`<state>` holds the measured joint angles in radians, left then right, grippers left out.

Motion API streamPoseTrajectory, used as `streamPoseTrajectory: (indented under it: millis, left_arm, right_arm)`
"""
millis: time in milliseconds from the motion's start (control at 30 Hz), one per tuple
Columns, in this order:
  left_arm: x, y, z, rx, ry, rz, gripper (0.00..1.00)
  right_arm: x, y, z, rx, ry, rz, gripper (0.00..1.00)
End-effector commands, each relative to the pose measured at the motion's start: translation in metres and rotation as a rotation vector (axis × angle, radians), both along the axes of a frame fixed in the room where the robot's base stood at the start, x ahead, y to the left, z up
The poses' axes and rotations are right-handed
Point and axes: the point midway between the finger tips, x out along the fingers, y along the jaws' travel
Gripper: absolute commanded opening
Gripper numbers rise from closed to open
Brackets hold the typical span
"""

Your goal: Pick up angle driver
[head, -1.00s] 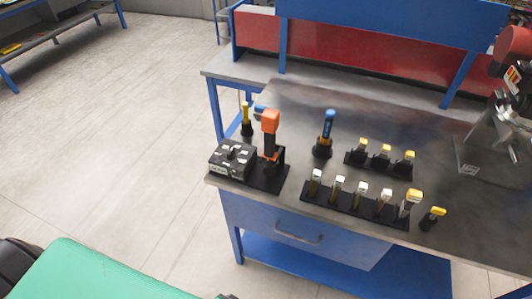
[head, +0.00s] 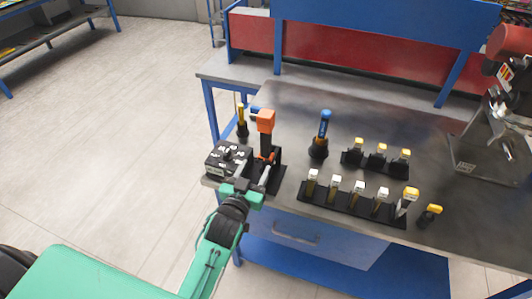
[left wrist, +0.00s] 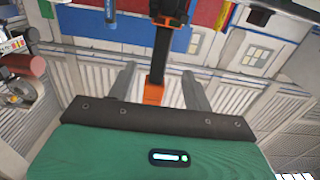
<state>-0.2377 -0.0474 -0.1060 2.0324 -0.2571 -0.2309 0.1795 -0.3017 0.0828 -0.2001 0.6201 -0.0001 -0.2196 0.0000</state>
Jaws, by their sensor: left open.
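The angle driver, which I take to be the tool with the orange head (head: 266,121) and black body, stands upright in a black holder at the table's front left corner. My left gripper (head: 254,172) is open at the table's front edge, low in front of the holder. In the left wrist view the angle driver (left wrist: 161,46) shows between the two spread fingers (left wrist: 157,76), its orange end towards the palm. I cannot tell how deep it is between them; no finger visibly grips it. My right gripper is not in view.
A black box (head: 228,160) sits left of the driver, with a yellow-handled tool (head: 242,122) behind it. A blue-topped tool (head: 320,135) stands to the right. Racks of yellow- and white-topped pieces (head: 350,205) line the front right.

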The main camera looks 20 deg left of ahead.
Motion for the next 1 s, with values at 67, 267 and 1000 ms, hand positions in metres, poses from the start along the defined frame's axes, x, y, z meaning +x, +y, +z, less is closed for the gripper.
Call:
streamPoseTrajectory:
  millis: [67, 267, 1000]
  left_arm:
    - [0.015, 0.000, 0.004, 0.000, -0.001, 0.000, 0.51]
    - [0.050, -0.001, 0.003, -0.001, 0.000, 0.000, 0.51]
    - [0.120, -0.002, 0.005, 0.000, 0.003, 0.000, 0.51]
  right_arm:
    - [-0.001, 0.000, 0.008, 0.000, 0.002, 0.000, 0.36]
    - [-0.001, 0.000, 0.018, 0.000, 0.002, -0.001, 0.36]
    - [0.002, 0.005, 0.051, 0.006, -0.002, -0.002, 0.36]
